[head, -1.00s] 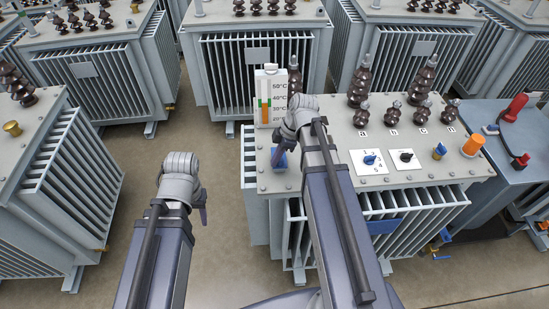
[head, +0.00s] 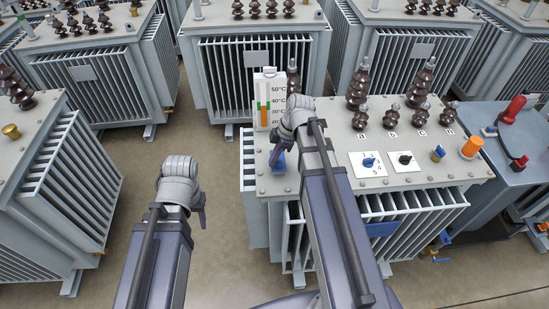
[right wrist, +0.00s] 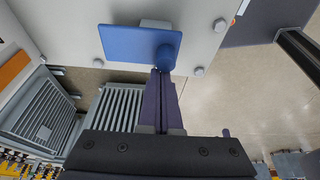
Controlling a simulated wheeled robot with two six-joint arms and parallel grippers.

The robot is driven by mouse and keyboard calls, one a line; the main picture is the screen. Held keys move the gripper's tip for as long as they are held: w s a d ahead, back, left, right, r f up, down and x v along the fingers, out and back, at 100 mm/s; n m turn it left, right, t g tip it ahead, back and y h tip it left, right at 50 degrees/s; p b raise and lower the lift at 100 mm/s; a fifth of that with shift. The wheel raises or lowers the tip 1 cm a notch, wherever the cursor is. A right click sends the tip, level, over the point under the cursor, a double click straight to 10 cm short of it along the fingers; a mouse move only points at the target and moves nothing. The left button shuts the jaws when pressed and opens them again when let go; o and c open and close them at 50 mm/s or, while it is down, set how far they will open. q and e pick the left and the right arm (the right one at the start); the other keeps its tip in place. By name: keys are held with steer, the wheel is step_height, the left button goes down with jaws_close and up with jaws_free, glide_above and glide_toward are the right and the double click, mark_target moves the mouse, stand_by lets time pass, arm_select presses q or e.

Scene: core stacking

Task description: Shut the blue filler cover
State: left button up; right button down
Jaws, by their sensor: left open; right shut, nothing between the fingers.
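The blue filler cover (head: 279,165) is at the left front of the nearest transformer's grey top, partly hidden behind my right gripper in the head view. In the right wrist view the cover (right wrist: 130,43) is a flat blue plate with a round blue knob at its right end. My right gripper (head: 275,157) is shut and empty. Its fingertips (right wrist: 162,73) are at the knob and appear to touch it or nearly so. I cannot tell the cover's exact tilt. My left gripper (head: 202,215) is open and empty, over the floor left of the transformer.
A thermometer gauge (head: 264,98) stands just behind the cover. Brown insulators (head: 392,115), dial plates (head: 368,165) and an orange cap (head: 471,147) are further right on the transformer top. Another transformer (head: 60,180) is at the left, with clear floor (head: 130,200) between.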

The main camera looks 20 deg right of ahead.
steer(key=a, duration=0.2)
steer(key=shift+s+a, duration=0.25)
steer(key=shift+a, duration=0.15)
steer(key=shift+a+r+p, duration=0.25)
steer(key=shift+r+p, duration=0.55)
steer(key=p+v, duration=0.8)
steer(key=shift+w+d+r, duration=0.25)
steer(key=shift+w, duration=0.3)
steer(key=shift+f, duration=0.1)
steer(key=s+a+f+m+h+b, duration=0.1)
steer(key=s+a+m+h, duration=0.1)
steer(key=s+a+m, duration=0.3)
steer(key=s+a+f+m+g+h+b, duration=0.1)
steer(key=s+a+f+m+h, duration=0.1)
steer(key=s+a+m, duration=0.4)
steer(key=s+a+h, duration=0.1)
steer(key=a, duration=0.4)
steer(key=shift+s+f, duration=0.2)
steer(key=shift+s, duration=0.15)
